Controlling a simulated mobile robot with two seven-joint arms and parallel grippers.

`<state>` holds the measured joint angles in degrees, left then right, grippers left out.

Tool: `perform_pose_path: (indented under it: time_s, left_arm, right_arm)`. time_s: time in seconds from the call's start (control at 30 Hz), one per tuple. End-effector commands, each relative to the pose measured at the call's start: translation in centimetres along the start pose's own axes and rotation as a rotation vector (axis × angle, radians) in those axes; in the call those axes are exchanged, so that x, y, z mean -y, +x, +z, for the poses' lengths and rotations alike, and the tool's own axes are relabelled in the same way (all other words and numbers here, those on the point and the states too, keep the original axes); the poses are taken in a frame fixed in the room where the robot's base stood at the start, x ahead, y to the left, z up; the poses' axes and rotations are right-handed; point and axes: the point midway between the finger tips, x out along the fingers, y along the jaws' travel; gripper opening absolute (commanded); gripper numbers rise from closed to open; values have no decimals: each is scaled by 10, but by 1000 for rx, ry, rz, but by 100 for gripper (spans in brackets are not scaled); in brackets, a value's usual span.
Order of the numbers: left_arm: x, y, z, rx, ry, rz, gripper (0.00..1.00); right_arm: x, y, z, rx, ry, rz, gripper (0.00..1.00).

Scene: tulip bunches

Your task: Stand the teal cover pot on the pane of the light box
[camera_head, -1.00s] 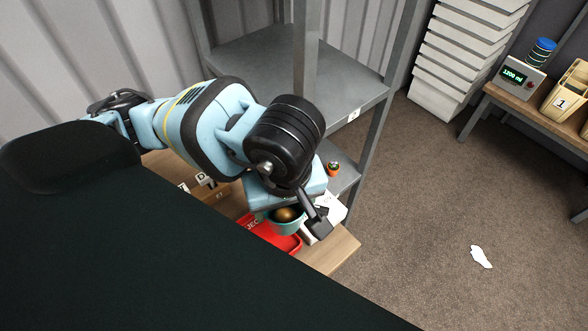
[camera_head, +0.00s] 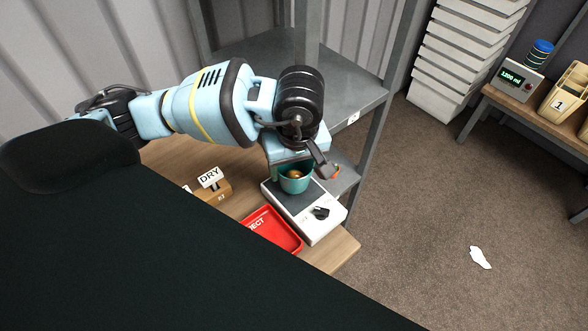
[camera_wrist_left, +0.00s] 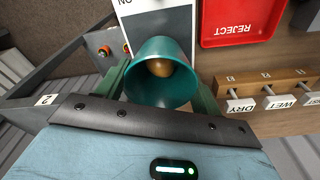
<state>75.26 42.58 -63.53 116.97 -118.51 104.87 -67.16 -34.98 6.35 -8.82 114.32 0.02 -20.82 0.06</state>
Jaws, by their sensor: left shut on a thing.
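The teal cover pot (camera_head: 294,183) is upright with a round brown thing inside it. It also shows in the left wrist view (camera_wrist_left: 160,88). My left gripper (camera_head: 300,172) is shut on the pot, one finger on each side. The white light box (camera_head: 322,228) stands at the table's end, with a grey pane (camera_head: 299,204) and a black knob on its front part. The pot is over the far part of the pane; whether its base touches the pane is hidden from me. My right gripper is in neither view.
A red REJECT tray (camera_head: 270,232) lies beside the light box. A wooden rack (camera_head: 214,194) with a DRY label stands to its left. A grey metal shelf (camera_head: 345,80) rises close behind, with a small orange-and-green item on a lower board.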

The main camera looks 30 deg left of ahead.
Motion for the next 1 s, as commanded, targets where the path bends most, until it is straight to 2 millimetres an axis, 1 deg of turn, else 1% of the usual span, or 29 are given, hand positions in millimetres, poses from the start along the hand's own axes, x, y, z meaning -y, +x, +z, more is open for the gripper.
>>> perform_pose_path:
  time_s: [0.03, 0.13, 0.4, 0.53, 0.57, 0.7, 0.73, 1.0]
  left_arm:
    - [0, 7, 1, 1, -1, 0, 40]
    - [0, 17, 2, 0, -2, 0, 40]
    - [0, 19, 2, 0, -1, 2, 40]
    - [0, 23, 3, 1, -1, 1, 40]
    - [0, 24, 3, 1, -1, 0, 68]
    - [0, 23, 3, 0, -1, 1, 86]
    - [0, 22, 3, 0, -1, 1, 88]
    - [0, 22, 3, 0, -1, 1, 88]
  right_arm:
    - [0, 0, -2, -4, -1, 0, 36]
    - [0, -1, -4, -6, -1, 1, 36]
    - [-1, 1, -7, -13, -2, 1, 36]
    - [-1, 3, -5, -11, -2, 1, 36]
    - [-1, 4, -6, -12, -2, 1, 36]
    - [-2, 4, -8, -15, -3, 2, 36]
    - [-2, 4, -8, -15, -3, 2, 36]
    - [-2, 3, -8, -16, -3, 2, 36]
